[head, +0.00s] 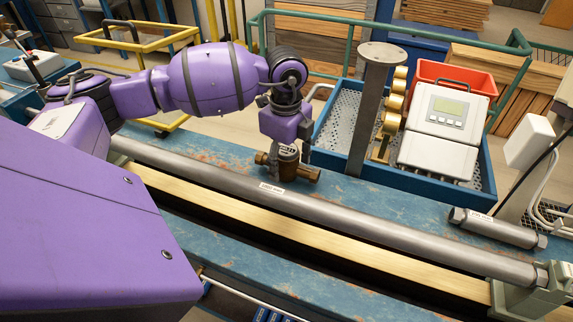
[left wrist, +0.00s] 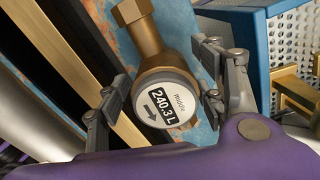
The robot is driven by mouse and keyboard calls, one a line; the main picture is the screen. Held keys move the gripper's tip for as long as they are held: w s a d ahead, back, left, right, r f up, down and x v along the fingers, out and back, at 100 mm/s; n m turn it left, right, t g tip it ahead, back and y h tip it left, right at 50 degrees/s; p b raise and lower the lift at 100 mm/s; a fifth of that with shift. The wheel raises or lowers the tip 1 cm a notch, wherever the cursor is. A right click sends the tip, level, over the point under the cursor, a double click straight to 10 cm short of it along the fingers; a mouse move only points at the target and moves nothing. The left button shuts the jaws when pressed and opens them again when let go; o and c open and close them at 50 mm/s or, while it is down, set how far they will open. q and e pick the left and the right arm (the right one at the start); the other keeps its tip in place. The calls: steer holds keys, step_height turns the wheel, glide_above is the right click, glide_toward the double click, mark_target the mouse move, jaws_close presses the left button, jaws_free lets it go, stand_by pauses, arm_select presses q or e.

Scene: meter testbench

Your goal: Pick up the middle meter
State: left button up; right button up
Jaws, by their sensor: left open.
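The middle meter is a brass water meter with a round display face. In the left wrist view its face (left wrist: 165,100) reads "middle 240.3 L" with an arrow. In the head view the meter (head: 287,168) sits on the blue bench behind the long grey pipe, its brass ends showing to either side. My left gripper (left wrist: 155,95) is open, with one finger on each side of the meter face. In the head view my left gripper (head: 287,148) points down over the meter and hides part of it. I cannot tell whether the fingers touch it. My right gripper is not in view.
A long grey pipe (head: 330,215) runs along the blue bench (head: 220,160). A blue tray (head: 480,195) at right holds a white meter box (head: 440,115), brass fittings (head: 393,105) and an orange bin (head: 455,78). A grey post (head: 370,120) stands close to the gripper's right. A short pipe (head: 497,228) lies at right.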

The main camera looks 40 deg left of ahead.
arm_select(q)
steer(key=shift+c, duration=0.5)
jaws_close()
steer(key=shift+r, duration=0.1)
steer(key=shift+w+r, duration=0.1)
